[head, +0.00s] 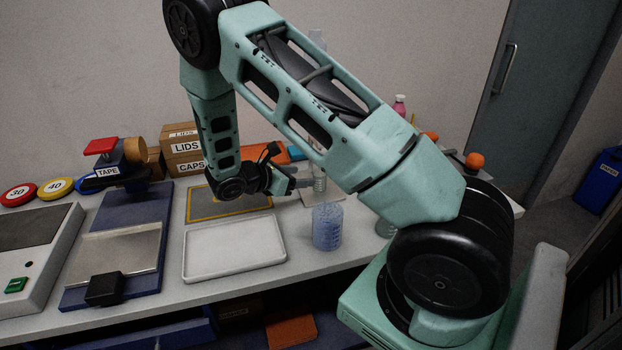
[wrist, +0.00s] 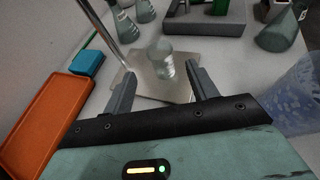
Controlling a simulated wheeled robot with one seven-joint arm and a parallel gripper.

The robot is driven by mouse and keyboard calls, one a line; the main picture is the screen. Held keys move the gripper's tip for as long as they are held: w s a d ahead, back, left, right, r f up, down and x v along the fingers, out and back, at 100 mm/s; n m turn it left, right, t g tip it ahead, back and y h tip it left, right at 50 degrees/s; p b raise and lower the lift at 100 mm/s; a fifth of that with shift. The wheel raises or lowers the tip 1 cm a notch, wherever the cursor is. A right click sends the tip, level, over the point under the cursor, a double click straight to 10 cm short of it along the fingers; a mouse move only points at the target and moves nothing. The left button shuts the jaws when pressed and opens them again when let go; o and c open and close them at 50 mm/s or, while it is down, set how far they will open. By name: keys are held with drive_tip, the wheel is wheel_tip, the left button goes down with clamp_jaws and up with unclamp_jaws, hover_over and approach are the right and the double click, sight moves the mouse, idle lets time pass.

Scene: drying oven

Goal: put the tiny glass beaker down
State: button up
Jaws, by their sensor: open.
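The tiny glass beaker (wrist: 161,60) is a small clear vessel standing upright on a beige square plate (wrist: 181,91) in the wrist view. My gripper (wrist: 161,70) is open, with one finger to each side of the beaker and a visible gap between each finger and the glass. The beaker is just beyond the fingertips or level with them; I cannot tell which. In the head view, my gripper (head: 306,182) is low over the bench by the beige plate (head: 325,195), and clear glass shows at its tips.
A large blue-tinted beaker (head: 327,228) stands in front of the plate. A white tray (head: 232,247) is to its left. In the wrist view, an orange tray (wrist: 46,125), a teal block (wrist: 87,63), several flasks (wrist: 146,12) and a grey rack (wrist: 205,22) surround the plate.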

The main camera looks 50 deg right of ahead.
drive_tip(key=shift+v, duration=0.85)
drive_tip(key=s+a+r+m+y, duration=0.3)
drive_tip(key=s+a, duration=0.5)
drive_tip(key=a, duration=0.3)
drive_tip(key=s+a+r+m+t+y, duration=0.1)
drive_tip(key=s+a+r+m+y, duration=0.1)
drive_tip(key=s+a+r+y, duration=0.3)
drive_tip(key=s+a+r+m+t+y, duration=0.1)
drive_tip(key=s+a+r+m+y, duration=0.2)
drive_tip(key=s+a, duration=0.8)
drive_tip(key=a+r+y, duration=0.1)
drive_tip(key=a+y, duration=0.1)
drive_tip(key=a, duration=0.5)
drive_tip(key=shift+s+r+m+y, duration=0.25)
drive_tip(key=shift+s+m+y, duration=0.05)
drive_tip(key=shift+y, duration=0.1)
